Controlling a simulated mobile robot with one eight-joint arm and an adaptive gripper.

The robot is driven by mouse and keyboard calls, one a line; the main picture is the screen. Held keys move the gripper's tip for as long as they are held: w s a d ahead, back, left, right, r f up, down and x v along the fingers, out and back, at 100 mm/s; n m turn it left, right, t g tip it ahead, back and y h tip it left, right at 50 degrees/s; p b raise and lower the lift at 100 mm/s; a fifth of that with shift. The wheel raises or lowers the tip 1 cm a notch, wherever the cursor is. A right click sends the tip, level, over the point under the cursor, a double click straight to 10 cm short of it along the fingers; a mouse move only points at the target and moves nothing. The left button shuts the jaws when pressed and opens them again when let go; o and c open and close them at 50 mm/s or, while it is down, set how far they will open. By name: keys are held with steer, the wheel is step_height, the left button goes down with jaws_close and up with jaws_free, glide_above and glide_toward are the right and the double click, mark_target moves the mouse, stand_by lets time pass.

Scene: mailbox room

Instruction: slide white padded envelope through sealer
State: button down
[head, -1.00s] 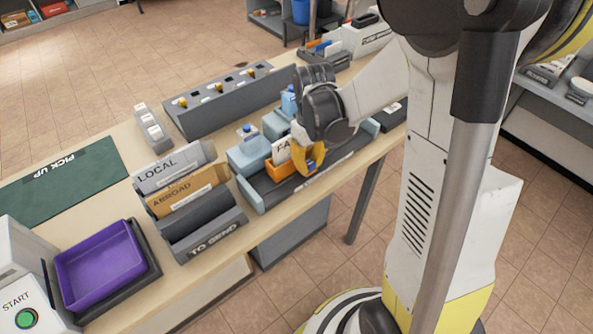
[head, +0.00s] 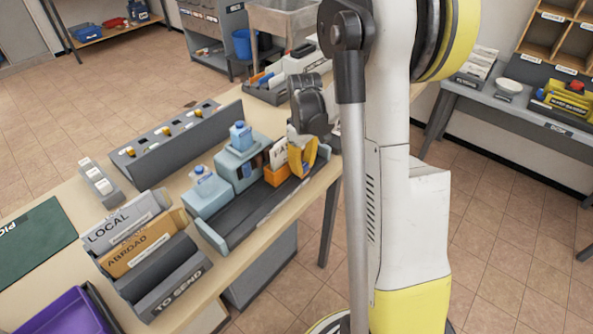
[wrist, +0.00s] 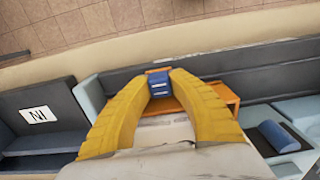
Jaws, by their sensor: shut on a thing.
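The sealer (head: 212,192) is a light-blue machine with two blocks behind a long dark track (head: 240,212) on the table. An orange carriage (head: 276,176) sits on the track, just right of the second block; it also shows in the wrist view (wrist: 224,94). The white envelope (head: 279,152) stands upright in the carriage, its lettering partly hidden. My gripper (head: 303,170) reaches down at the carriage's right. In the wrist view its yellow fingers close around a small blue piece (wrist: 159,83) at the carriage. A pale surface fills the bottom there; I cannot tell what it is.
Left of the sealer stand the LOCAL and ABROAD slots (head: 125,228) and the TO SEND holder (head: 172,290). A grey peg panel (head: 175,140) lies behind. A purple tray (head: 62,315) sits at the lower left. The floor right of the table is open.

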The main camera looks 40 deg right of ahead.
steer(key=shift+d, duration=0.3)
steer(key=c, duration=1.2)
jaws_free()
steer(key=shift+w+d, duration=0.1)
steer(key=shift+d, duration=0.05)
step_height(320, 180, up, 12)
